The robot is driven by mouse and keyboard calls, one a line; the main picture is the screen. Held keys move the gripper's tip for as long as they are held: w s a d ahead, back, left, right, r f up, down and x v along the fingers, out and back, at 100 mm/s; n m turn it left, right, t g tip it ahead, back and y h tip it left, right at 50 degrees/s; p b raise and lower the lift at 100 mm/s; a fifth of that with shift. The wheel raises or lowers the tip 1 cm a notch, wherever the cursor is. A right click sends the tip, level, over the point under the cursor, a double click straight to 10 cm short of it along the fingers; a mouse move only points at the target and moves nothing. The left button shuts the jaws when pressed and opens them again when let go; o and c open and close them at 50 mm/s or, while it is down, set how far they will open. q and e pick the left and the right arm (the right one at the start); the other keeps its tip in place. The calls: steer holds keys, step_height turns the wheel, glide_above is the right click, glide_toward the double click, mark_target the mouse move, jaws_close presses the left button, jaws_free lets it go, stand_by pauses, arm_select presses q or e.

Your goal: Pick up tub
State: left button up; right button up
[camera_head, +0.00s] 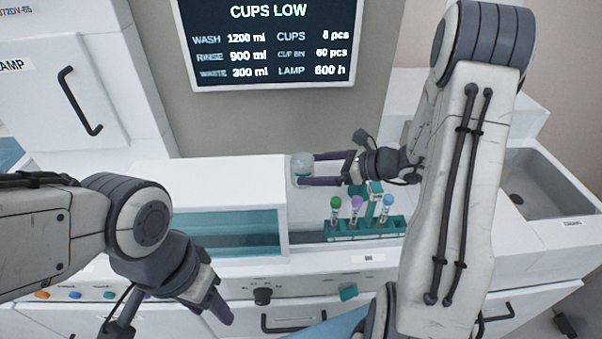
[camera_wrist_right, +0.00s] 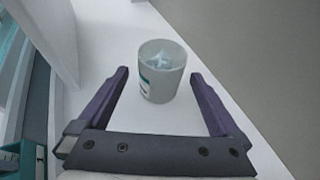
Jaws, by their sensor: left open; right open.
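The tub is a small whitish translucent cup (camera_head: 302,163) with a teal mark on its side. It stands upright on the white ledge at the back of the machine, and something pale shows inside it. In the right wrist view the tub (camera_wrist_right: 162,72) is just beyond and between the open fingertips of my right gripper (camera_wrist_right: 158,75). In the head view my right gripper (camera_head: 304,169) reaches in from the right, with its fingers around or close by the tub. My left gripper (camera_head: 170,325) hangs low at the front left, away from the tub.
A teal rack (camera_head: 365,229) with several capped tubes stands right of and in front of the tub. A white cover with a teal window (camera_head: 228,232) is to the left. A screen (camera_head: 270,40) hangs behind. A sink (camera_head: 550,182) is at the right.

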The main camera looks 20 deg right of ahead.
mark_target(294, 169)
steer(key=p+x, duration=0.1)
steer(key=x, duration=0.5)
steer(key=shift+w+f, duration=0.15)
steer(key=shift+f, duration=0.05)
steer(key=shift+r, duration=0.1)
steer(key=c, duration=1.3)
